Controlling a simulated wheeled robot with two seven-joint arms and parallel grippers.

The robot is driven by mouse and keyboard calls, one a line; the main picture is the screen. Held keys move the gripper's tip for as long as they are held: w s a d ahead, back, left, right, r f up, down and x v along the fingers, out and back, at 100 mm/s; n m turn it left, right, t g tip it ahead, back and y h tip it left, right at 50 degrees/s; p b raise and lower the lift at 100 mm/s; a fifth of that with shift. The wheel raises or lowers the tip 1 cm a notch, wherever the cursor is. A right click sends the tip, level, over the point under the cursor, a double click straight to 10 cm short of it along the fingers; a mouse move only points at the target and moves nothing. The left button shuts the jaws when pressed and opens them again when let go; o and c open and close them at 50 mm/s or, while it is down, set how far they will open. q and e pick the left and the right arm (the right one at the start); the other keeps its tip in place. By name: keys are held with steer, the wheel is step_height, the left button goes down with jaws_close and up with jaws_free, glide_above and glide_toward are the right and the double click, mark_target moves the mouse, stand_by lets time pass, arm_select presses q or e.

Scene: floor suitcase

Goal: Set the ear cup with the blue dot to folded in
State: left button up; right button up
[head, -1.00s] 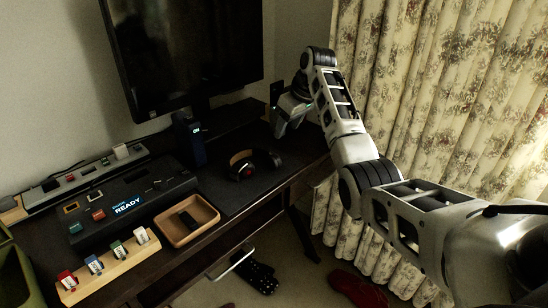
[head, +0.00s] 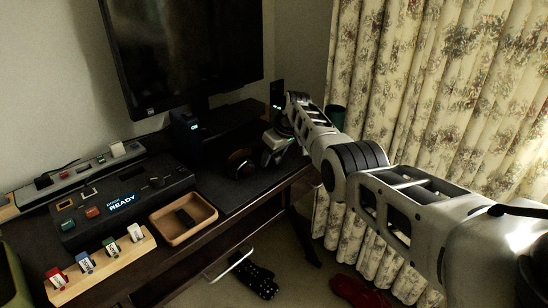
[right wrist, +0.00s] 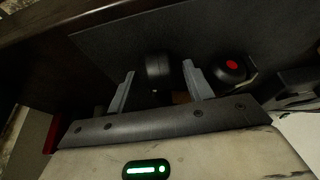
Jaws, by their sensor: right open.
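The black headphones lie on the dark desk mat; their brown-lined band (head: 238,157) shows in the head view, partly hidden by my right gripper (head: 266,160). In the right wrist view, one dark ear cup (right wrist: 158,68) is between the two fingers of my right gripper (right wrist: 158,86), with gaps on both sides. No dot shows on this cup. The other ear cup (right wrist: 230,68), with a red dot, is just outside the right-hand finger. No blue dot is visible in any view. My right gripper is open. My left gripper is not in view.
A monitor (head: 190,50) stands behind the mat. A wooden tray (head: 184,238) with a dark object, a console reading READY (head: 122,203) and a rack of coloured tags (head: 100,268) are to the left. Curtains (head: 430,90) hang at the right. The mat's front part (head: 232,200) is bare.

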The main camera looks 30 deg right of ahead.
steer(key=c, duration=1)
